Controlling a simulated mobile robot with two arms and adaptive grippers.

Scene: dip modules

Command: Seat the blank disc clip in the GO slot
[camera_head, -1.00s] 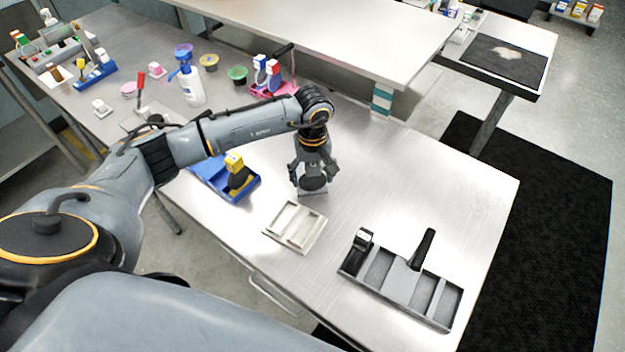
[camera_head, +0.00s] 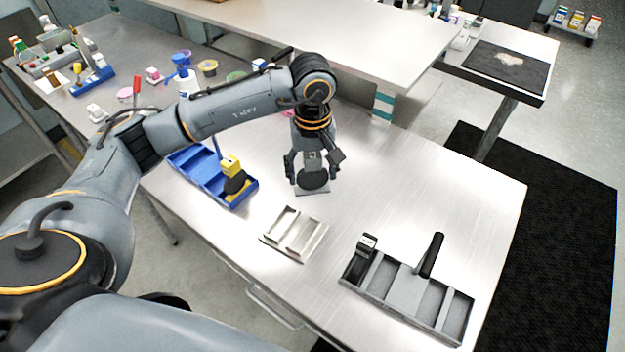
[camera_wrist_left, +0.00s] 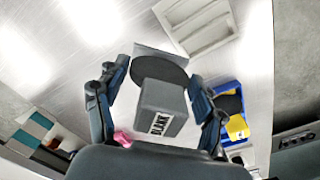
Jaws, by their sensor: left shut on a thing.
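My left gripper (camera_head: 312,172) points down over the bench and is shut on the blank disc clip. In the left wrist view the clip (camera_wrist_left: 165,98) is a grey block labelled BLANK, between the two fingers. A black disc (camera_wrist_left: 158,70) and a thin grey plate (camera_wrist_left: 150,52) show at its far end. In the head view the clip hangs behind a pale two-compartment tray (camera_head: 295,234), apart from it. This tray also shows in the left wrist view (camera_wrist_left: 200,28), looking empty. I cannot read any GO marking. My right gripper is not in view.
A blue tray (camera_head: 192,168) with a yellow-topped clip (camera_head: 232,170) lies to the left. A grey slotted tray (camera_head: 405,292) with black-handled pieces is at the front right. Bottles and coloured discs stand at the back left. The bench right of the gripper is clear.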

